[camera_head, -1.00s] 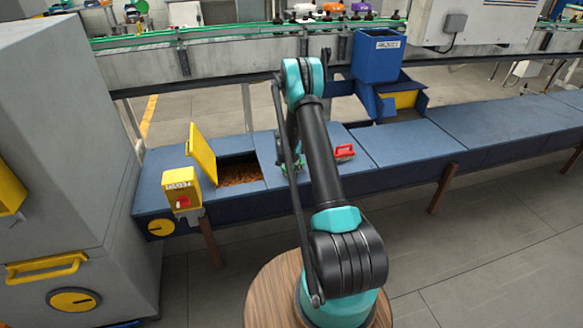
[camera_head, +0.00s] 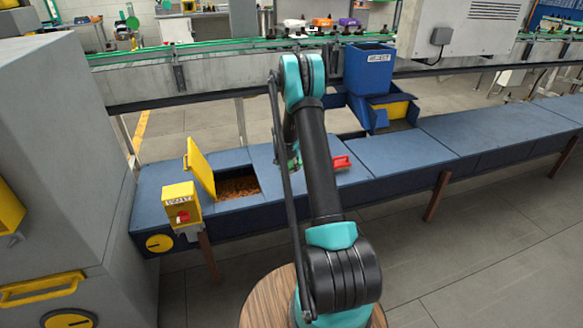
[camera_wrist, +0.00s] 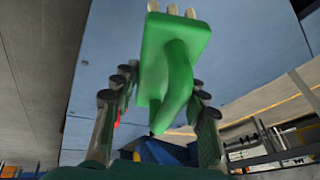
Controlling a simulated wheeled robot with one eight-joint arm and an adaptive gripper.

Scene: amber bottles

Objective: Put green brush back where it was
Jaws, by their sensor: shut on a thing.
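The green brush (camera_wrist: 172,60) is in my gripper (camera_wrist: 158,105), with a finger on each side of its curved handle in the wrist view. Its flat block and pale bristle tufts point to the top of that view, against the blue bench top. In the head view my arm hides most of the gripper. Only a small green part (camera_head: 295,160) shows beside the arm, above the blue bench (camera_head: 390,160); I cannot tell whether it is brush or gripper, or whether the brush touches the bench.
A red object (camera_head: 342,163) lies on the bench just right of my arm. An open hatch with a yellow lid (camera_head: 200,167) and a yellow switch box (camera_head: 181,205) are at left. A blue reject bin (camera_head: 369,70) stands behind. The bench's right part is clear.

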